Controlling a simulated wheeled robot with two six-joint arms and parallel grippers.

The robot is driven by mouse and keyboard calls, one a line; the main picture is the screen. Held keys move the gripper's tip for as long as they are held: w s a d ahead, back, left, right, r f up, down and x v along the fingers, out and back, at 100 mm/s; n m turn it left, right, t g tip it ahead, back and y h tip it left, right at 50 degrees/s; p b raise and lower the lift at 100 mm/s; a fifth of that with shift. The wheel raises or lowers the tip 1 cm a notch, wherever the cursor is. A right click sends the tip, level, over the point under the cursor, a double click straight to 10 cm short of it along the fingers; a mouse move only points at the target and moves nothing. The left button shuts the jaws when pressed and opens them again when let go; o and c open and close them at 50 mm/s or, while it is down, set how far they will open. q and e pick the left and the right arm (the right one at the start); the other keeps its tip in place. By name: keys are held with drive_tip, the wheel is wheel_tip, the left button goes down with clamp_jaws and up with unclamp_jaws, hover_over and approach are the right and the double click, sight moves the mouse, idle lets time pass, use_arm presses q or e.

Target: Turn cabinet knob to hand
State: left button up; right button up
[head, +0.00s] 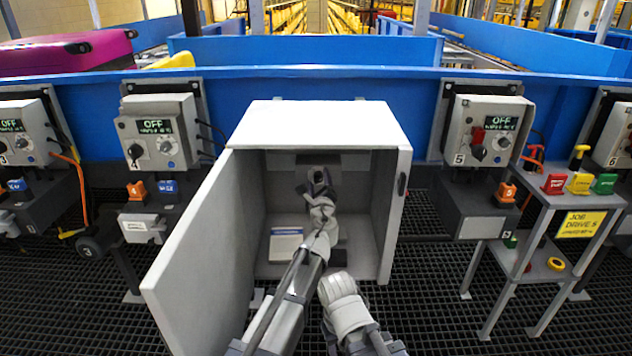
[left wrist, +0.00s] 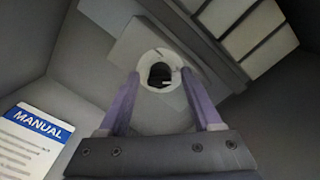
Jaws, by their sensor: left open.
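The grey cabinet (head: 392,120) stands open in the head view, its door swung out to the left. My left gripper (head: 318,178) is inside it, facing the back wall. In the left wrist view the cabinet knob (left wrist: 160,74) is a dark round knob with a small light mark, on a white round dial. The open fingers of my left gripper (left wrist: 161,100) stand either side of the dial's lower part in the picture; I cannot tell whether they touch it. In the head view my gripper hides the knob.
A manual (head: 285,243) with a blue heading lies inside the cabinet at the left; it also shows in the left wrist view (left wrist: 32,140). The open cabinet door (head: 205,255) stands left of my arm. Control boxes reading OFF (head: 158,135) line the blue conveyor.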

use_arm(q)
clamp_jaws()
idle(0.5)
drive_tip(key=n, duration=0.4)
drive_tip(key=shift+n+p, duration=0.3)
drive_tip(key=shift+p, duration=0.05)
drive_tip(key=n, duration=0.4)
drive_tip(key=shift+g+h, duration=0.3)
drive_tip(key=n, duration=0.4)
drive_tip(key=shift+a+n+p, duration=0.1)
drive_tip(key=shift+n+p, duration=0.25)
drive_tip(key=shift+n, duration=0.05)
drive_tip(key=shift+n+h, duration=0.3)
drive_tip(key=shift+n, duration=1.5)
